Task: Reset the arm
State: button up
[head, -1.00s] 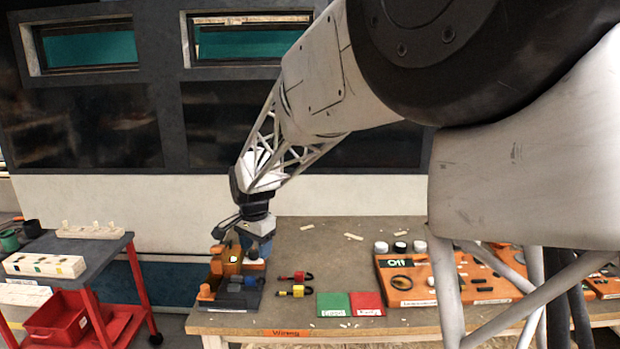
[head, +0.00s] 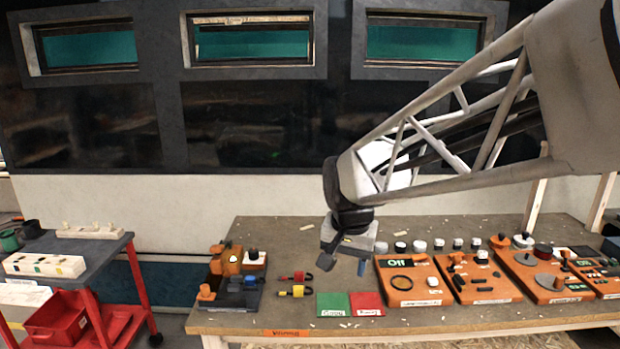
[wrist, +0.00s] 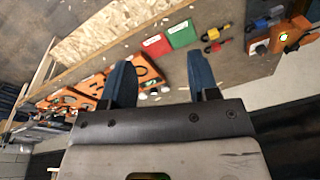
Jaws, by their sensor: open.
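My gripper (head: 345,262) hangs above the workbench (head: 300,238), over the area behind the green pad and the red pad. It is open, with nothing between its fingers. In the wrist view my gripper (wrist: 162,85) shows two blue fingers spread apart, and the bench lies beyond them.
On the bench are a green pad (head: 332,304), a red pad (head: 367,303), an orange and dark fixture (head: 228,277), red and yellow connectors (head: 296,277), and several orange boards (head: 413,279) at right. A dark cart (head: 70,250) with a red bin (head: 57,317) stands at left.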

jog(key=s+d+f+n, duration=0.1)
jog(key=s+d, duration=0.2)
jog(key=s, duration=0.4)
jog(key=s+d+f+n, duration=0.1)
jog(key=s+d, duration=0.3)
jog(key=s, duration=0.3)
jog(key=s+d+f+n+t, duration=0.1)
jog(key=s+d, duration=0.3)
jog(key=s, duration=0.3)
jog(key=shift+s+d, duration=0.2)
jog(key=shift+d, duration=0.05)
